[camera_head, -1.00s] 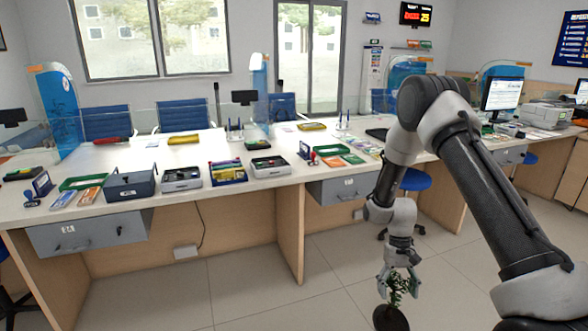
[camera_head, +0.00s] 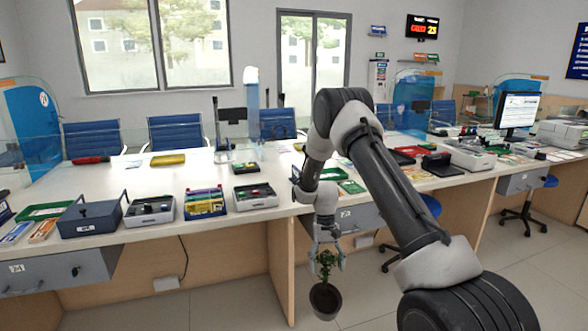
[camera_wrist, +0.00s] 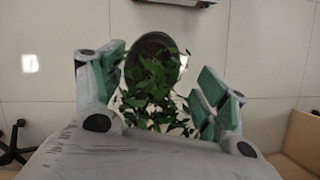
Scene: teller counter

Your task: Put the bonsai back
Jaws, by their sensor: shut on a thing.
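The bonsai (camera_head: 326,264) has green leaves and stands in a dark round pot (camera_head: 325,299). My gripper (camera_head: 326,262) points down and is shut on the bonsai by its foliage, with the pot hanging below the fingers. The plant is held in the air over the floor, in front of the counter. In the wrist view the leaves (camera_wrist: 150,95) fill the space between the two fingers, and part of the dark pot (camera_wrist: 153,50) shows beyond them. The stem is mostly hidden by leaves.
The long white counter (camera_head: 150,235) carries a grey cash box (camera_head: 92,217), open trays (camera_head: 255,196), a colourful folder holder (camera_head: 204,202) and a card reader or small device (camera_head: 436,165). Grey drawers (camera_head: 60,270) hang below it. Glass screens stand along it. The floor in front is clear.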

